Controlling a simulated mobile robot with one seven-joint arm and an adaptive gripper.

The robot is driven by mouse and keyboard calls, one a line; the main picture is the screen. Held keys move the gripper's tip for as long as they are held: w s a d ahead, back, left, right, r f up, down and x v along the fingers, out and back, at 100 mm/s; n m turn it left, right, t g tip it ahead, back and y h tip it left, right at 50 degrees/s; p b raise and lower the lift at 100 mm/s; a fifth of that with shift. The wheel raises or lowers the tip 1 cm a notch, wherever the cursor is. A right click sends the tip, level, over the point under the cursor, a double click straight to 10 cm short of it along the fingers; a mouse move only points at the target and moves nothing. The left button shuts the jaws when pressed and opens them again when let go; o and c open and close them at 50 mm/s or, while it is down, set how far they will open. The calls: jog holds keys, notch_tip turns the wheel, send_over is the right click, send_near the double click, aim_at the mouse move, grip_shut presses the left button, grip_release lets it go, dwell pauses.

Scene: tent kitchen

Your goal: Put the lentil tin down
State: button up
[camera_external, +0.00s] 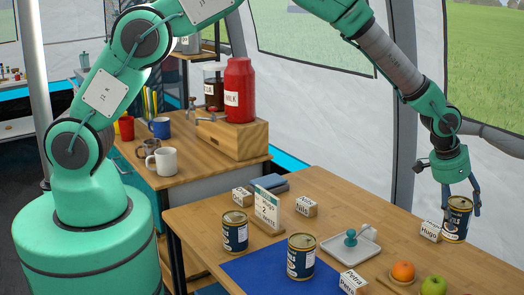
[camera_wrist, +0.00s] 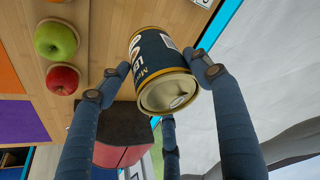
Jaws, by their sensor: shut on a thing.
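The lentil tin (camera_external: 457,220), dark blue with gold rims, is in my gripper (camera_external: 462,196) at the table's far right edge. The tin is just right of the name block marked Hugo (camera_external: 430,231). I cannot tell whether its base touches the table. Two similar tins stand upright, one (camera_external: 235,232) beside the blue mat and one (camera_external: 301,257) on it.
The table (camera_external: 350,195) also holds a sign (camera_external: 267,209), name blocks Nils (camera_external: 306,207) and Petra (camera_external: 352,283), and a tray (camera_external: 350,246) with a green-handled object. An orange fruit (camera_external: 402,270) and a green apple (camera_external: 434,286) lie at the front right. Tent wall stands behind.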

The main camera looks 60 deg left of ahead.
jog(key=w+a, duration=0.1)
jog(key=a, duration=0.4)
jog(key=w+a+n, duration=0.1)
jog(key=a, duration=0.4)
jog(key=w+a+n, duration=0.1)
jog(key=w+a, duration=0.1)
jog(key=a, duration=0.3)
jog(key=shift+a+r+y, duration=0.25)
jog(key=shift+a+y, duration=0.05)
jog(key=shift+y, duration=0.1)
jog(key=s+a+n, duration=0.1)
jog(key=a+n, duration=0.1)
jog(key=a, duration=1.2)
jog(key=s+a+n+y+b, duration=0.1)
jog(key=s+a+n, duration=0.1)
jog(key=a, duration=1.1)
jog(key=s+a+n+y, duration=0.1)
jog(key=a+n, duration=0.1)
jog(key=a, duration=1.2)
jog(key=shift+s+a+b, duration=0.25)
jog(key=shift+a+b, duration=0.1)
jog(key=shift+f+b, duration=0.7)
jog(key=shift+f, duration=2.45)
jog(key=shift+f, duration=0.1)
jog(key=shift+f+b, duration=0.45)
jog(key=shift+f, duration=1.35)
